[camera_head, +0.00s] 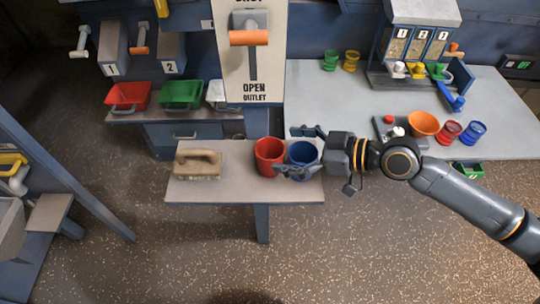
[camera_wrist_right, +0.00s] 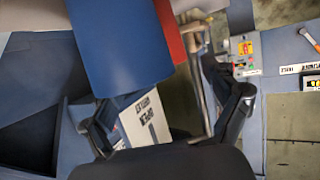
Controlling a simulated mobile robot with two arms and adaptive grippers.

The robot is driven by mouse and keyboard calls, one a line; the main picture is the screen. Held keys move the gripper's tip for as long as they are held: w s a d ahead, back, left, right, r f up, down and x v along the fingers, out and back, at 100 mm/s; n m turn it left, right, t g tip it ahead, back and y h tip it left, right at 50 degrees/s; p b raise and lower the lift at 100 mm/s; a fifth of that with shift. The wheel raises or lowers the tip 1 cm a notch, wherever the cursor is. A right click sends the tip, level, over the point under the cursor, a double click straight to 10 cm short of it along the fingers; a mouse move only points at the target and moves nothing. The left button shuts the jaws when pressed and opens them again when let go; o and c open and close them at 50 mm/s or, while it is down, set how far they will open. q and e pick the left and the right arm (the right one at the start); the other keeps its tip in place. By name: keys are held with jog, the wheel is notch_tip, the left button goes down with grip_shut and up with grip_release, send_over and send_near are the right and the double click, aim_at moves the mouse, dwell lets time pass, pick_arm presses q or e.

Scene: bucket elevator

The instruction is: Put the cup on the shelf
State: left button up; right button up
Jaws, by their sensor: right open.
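A blue cup (camera_head: 303,154) stands upright at the right end of a small grey shelf board (camera_head: 225,192). A red cup (camera_head: 268,158) stands just left of it. My right gripper (camera_head: 287,151) is open and reaches in from the right, with one finger on the far side of the blue cup and one on the near side. It holds nothing firmly that I can see; whether the fingers touch the cup I cannot tell. In the right wrist view the blue cup (camera_wrist_right: 122,45) looms close at the fingers, with the red cup (camera_wrist_right: 171,32) behind it. My left gripper is not in view.
A wooden-handled brush-like block (camera_head: 198,164) lies on the board's left end. A worktop (camera_head: 335,105) at right carries an orange bowl (camera_head: 424,123), small red and blue cups and a dispenser (camera_head: 415,45). Red (camera_head: 127,97) and green (camera_head: 181,95) bins sit behind left. Open floor lies in front.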

aim_at(258, 148)
jog(key=p+x, duration=0.2)
jog(key=x, duration=0.1)
jog(key=shift+a, duration=0.4)
jog(key=shift+w+a+f, duration=0.2)
jog(key=shift+a+f, duration=0.1)
jog(key=shift+a, duration=0.15)
jog(key=c, duration=1.3)
